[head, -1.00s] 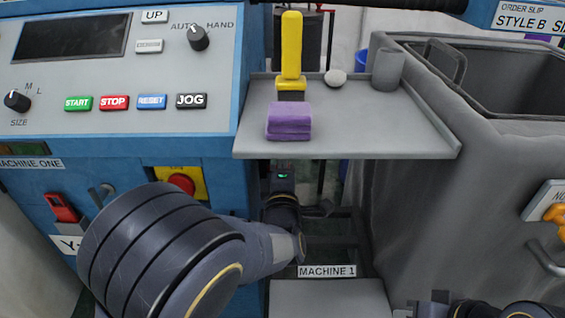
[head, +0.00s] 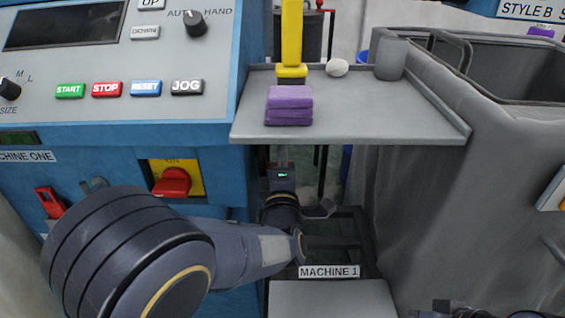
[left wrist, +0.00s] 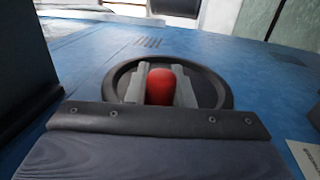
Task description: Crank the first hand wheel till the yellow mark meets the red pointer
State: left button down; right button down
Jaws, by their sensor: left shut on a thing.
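In the left wrist view, the black hand wheel (left wrist: 218,90) is on a blue machine side. Its red knob (left wrist: 160,87) stands between the two grey fingers of my left gripper (left wrist: 160,90), which is shut on it. In the head view, my left arm reaches in under the grey shelf beside machine one, and its wrist shows there; the hand wheel is hidden in that view. I cannot make out a yellow mark or red pointer on the wheel in either view. My right gripper is not seen; only a dark piece shows at the bottom right edge.
The grey shelf (head: 370,125) above my left wrist holds a purple folded stack (head: 289,104), a yellow upright tool (head: 291,40), a white ball (head: 337,67) and a grey cup (head: 391,60). A large grey bin (head: 440,190) stands to the right. A red switch (head: 173,182) sits beside my forearm.

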pick_arm(q)
jog(key=c, duration=1.3)
grip_release()
jog(key=shift+s, duration=0.1)
jog(key=s, duration=0.2)
jog(key=s+f, duration=0.1)
jog(key=s, duration=0.2)
jog(key=s+p, duration=0.1)
jog(key=s, duration=0.1)
jog(key=shift+s+f, duration=0.25)
jog(key=shift+s, duration=0.05)
